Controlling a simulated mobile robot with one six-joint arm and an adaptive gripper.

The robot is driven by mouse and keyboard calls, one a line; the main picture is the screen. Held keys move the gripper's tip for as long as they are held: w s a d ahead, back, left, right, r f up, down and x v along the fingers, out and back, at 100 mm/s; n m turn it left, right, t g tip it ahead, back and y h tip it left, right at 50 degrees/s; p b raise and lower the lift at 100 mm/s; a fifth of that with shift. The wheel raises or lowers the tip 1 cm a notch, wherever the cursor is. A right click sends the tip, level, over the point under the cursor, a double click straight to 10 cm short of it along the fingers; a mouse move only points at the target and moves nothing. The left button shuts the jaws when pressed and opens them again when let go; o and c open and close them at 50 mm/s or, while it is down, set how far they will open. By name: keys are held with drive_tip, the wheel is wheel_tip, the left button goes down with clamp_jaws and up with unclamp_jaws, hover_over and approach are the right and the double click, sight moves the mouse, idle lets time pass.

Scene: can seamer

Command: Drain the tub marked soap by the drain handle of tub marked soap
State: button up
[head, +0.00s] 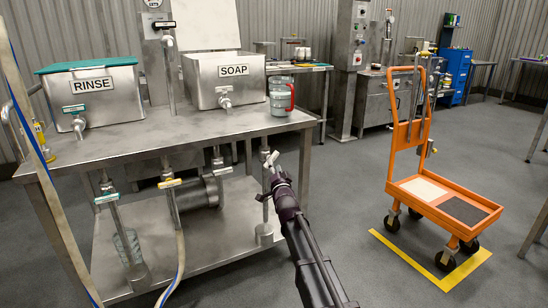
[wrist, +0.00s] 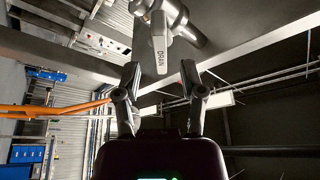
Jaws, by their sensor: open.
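The steel tub marked SOAP (head: 205,88) stands on the bench top and has a tap on its front. Below the bench edge, a pale drain handle (head: 271,158) is right at the tip of my gripper (head: 275,180) in the head view. In the wrist view a pale handle marked DRAIN (wrist: 159,52) hangs from a metal valve (wrist: 182,22). It lies ahead of and between the two fingertips of my gripper (wrist: 160,76). The fingers are apart and empty, and I see no contact with the handle.
The tub marked RINSE (head: 110,104) stands at the left. Below the bench (head: 160,143) are a teal valve handle (head: 106,198), a yellow-marked one (head: 170,183) and a white one (head: 222,172). A jug (head: 279,98) sits at the bench's right end. An orange cart (head: 425,222) stands right.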

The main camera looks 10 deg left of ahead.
sight(274, 160)
drive_tip(key=shift+p+x, duration=0.5)
drive_tip(key=shift+x, duration=1.75)
clamp_jaws()
drive_tip(key=shift+d, duration=0.25)
drive_tip(key=shift+a, duration=0.2)
